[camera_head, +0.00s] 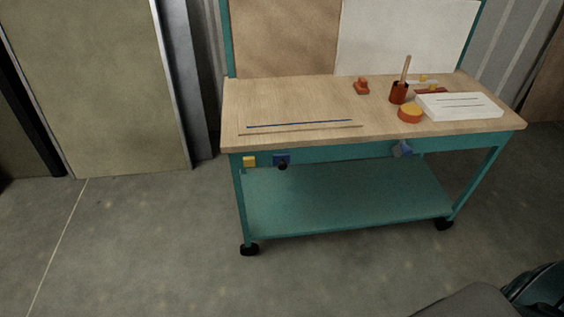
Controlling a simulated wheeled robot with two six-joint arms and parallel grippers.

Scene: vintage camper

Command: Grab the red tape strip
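A flat, narrow red piece (432,90), which looks like the red tape strip, lies near the back right of the wooden workbench top (300,100). It is small and partly crowded by the things around it, so its exact shape is hard to tell. It lies behind the white box (475,107) and to the right of a red cup (398,95) with a wooden stick in it. Neither of my grippers shows in the head view.
A round orange and yellow item (410,112) sits before the cup; a small red-orange object (362,87) stands left of it. A thin blue-and-wood strip (300,126) lies front left. The bench has a teal lower shelf (340,200). Floor (150,240) before it is clear.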

